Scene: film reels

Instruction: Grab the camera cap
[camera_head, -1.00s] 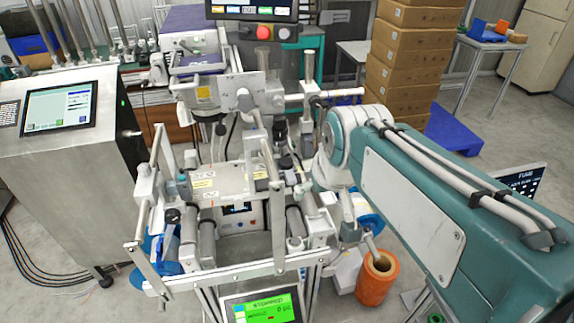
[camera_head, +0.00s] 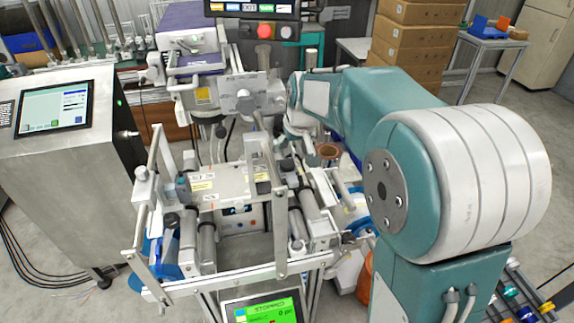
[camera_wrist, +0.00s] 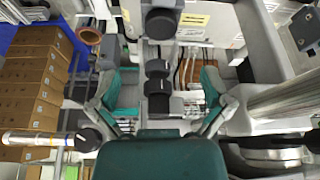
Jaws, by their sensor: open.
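My gripper (camera_wrist: 164,84) shows in the wrist view with its grey and teal fingers spread wide and nothing held. Between and beyond the fingers is a stack of black cylindrical parts (camera_wrist: 158,86) on the machine. Another black round part (camera_wrist: 161,23) is above them in the picture. I cannot tell for sure which of these is the camera cap. In the head view my arm reaches over the right side of the grey machine (camera_head: 230,183). My fingers are not clear there.
Stacked brown boxes (camera_head: 410,45) stand behind my arm, and also at left in the wrist view (camera_wrist: 35,85). A steel cabinet with a screen (camera_head: 60,170) is at left. A brown ring-shaped roll end (camera_head: 328,151) is beside the machine. Rails and rollers crowd the machine.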

